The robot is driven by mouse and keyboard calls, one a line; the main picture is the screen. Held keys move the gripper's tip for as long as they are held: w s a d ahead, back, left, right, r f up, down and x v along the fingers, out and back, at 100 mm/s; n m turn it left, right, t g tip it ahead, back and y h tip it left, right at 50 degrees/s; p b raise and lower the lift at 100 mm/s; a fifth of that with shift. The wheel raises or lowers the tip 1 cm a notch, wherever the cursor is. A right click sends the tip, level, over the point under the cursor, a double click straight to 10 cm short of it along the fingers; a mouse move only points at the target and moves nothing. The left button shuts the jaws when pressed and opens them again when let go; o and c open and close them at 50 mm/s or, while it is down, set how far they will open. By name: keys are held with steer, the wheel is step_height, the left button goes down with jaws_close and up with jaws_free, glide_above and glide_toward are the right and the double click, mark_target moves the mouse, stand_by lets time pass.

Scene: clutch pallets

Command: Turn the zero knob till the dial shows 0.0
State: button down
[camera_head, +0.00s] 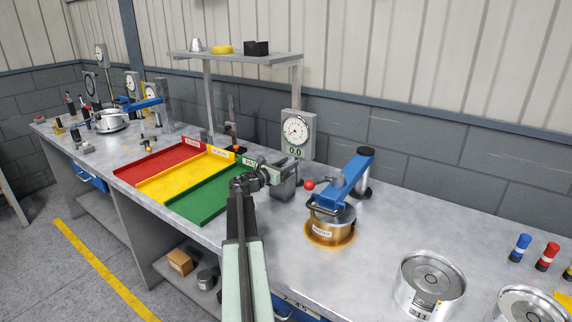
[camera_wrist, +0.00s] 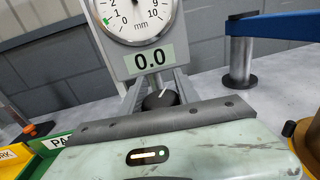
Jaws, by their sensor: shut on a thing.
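The dial gauge (camera_head: 297,128) stands on the bench with a round white face and a small digital readout below it. The readout (camera_wrist: 149,58) shows 0.0 in the wrist view, and the head view shows 0.0 too. The dark zero knob (camera_wrist: 160,99) with a white mark sits below the readout, the mark tilted slightly to the right. My gripper (camera_head: 272,175) is at the foot of the gauge, shut on the knob. In the wrist view, grey finger-like bars show on both sides of the knob; the fingertips' contact is partly hidden.
Red, yellow and green trays (camera_head: 205,203) lie to the left. A blue-armed press (camera_head: 341,182) over a brass pot (camera_head: 330,230) stands close on the right, with a red ball-shaped knob (camera_head: 309,185) between. A shelf (camera_head: 235,58) rises behind. Silver clutch parts (camera_head: 430,284) stand at front right.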

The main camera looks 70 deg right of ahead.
steer(key=c, duration=0.9)
jaws_free()
steer(key=v, duration=0.7)
steer(key=shift+a, duration=0.35)
steer(key=shift+w, duration=0.1)
